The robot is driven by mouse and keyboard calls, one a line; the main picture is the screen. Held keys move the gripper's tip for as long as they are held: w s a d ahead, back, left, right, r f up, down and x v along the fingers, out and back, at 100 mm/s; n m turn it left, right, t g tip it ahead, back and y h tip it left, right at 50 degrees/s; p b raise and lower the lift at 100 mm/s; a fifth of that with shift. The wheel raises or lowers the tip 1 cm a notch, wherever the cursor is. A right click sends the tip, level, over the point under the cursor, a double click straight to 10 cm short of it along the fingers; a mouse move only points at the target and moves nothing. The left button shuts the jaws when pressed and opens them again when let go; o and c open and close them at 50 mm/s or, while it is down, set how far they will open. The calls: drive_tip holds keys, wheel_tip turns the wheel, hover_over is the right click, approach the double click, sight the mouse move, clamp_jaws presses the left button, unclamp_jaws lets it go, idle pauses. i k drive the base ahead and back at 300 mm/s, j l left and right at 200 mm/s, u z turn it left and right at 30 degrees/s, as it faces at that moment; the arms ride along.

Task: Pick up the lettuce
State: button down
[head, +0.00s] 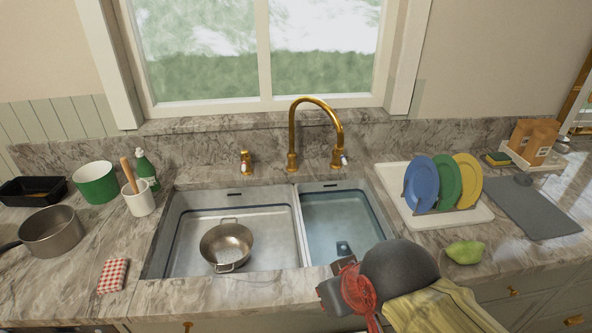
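A light green lump (465,252), which looks like the lettuce, lies on the marble counter near its front edge, right of the sink. My gripper (342,284) is at the bottom, right of centre, over the front edge by the right sink basin. It is left of the green lump and apart from it. Dark and red parts of my arm cover much of it, so its fingers do not show clearly. I cannot tell whether it is open or shut, and I see nothing held in it.
The double sink (225,280) holds a metal colander (227,245) in its left basin. A brass faucet (292,135) stands behind. Blue, green and yellow plates stand on a white drainboard (400,200). A grey mat (533,208) lies right. A pot (52,233) stands left.

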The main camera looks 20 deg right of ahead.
sight(465, 253)
drive_tip(key=z, duration=1.85)
